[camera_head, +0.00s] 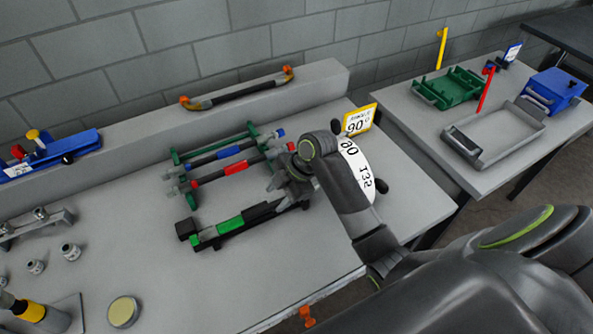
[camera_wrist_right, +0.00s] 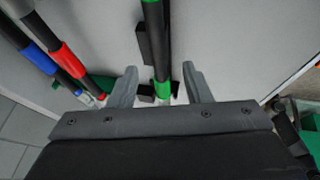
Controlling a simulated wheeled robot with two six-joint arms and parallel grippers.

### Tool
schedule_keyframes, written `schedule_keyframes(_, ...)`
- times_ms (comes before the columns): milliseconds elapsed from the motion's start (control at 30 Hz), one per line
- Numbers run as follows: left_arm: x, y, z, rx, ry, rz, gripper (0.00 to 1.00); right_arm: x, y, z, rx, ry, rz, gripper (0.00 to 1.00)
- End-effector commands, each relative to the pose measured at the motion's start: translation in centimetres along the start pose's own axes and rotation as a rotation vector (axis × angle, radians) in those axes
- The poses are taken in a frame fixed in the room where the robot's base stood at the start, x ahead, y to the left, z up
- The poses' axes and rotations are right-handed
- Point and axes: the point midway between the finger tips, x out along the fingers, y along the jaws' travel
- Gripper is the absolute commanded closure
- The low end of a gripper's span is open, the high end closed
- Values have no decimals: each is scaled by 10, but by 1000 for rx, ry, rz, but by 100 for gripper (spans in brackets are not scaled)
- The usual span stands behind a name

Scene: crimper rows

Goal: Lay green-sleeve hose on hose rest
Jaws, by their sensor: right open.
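The green-sleeve hose (camera_head: 231,224) is a dark tube with a green sleeve and lies at the front of the rack area. Dark blocks of what looks like the hose rest (camera_head: 187,228) show beside it. In the right wrist view the hose (camera_wrist_right: 158,40) runs between the fingers, with black rest pieces (camera_wrist_right: 143,45) close by; whether it is fully seated I cannot tell. My right gripper (camera_head: 284,192) is at the hose's right end. Its fingers (camera_wrist_right: 160,76) are open, one on each side of the hose with gaps. My left gripper is not in view.
A green rack (camera_head: 176,157) behind holds a blue-sleeve hose (camera_head: 228,152) and a red-sleeve hose (camera_head: 236,168). Small metal fittings (camera_head: 71,251) and a round tin (camera_head: 123,311) are at left. The front middle is clear.

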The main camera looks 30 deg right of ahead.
Motion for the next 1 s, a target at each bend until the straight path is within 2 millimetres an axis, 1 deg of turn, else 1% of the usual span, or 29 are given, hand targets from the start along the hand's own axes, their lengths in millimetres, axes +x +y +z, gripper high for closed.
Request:
schedule_keyframes(33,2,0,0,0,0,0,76,-13,1,2,-4,-5,5,56)
schedule_keyframes(200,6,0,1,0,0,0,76,-56,1,2,-5,-6,6,56)
schedule_keyframes(300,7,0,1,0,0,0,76,-78,1,2,-4,-5,4,56)
schedule_keyframes(433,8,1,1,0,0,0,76,-99,1,1,-3,-4,4,56)
schedule_keyframes(500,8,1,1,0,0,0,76,-107,1,1,-1,-2,3,56)
schedule_keyframes(633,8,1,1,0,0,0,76,-116,0,0,0,-1,2,56)
schedule_keyframes(1000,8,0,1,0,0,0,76,-118,0,0,0,1,1,56)
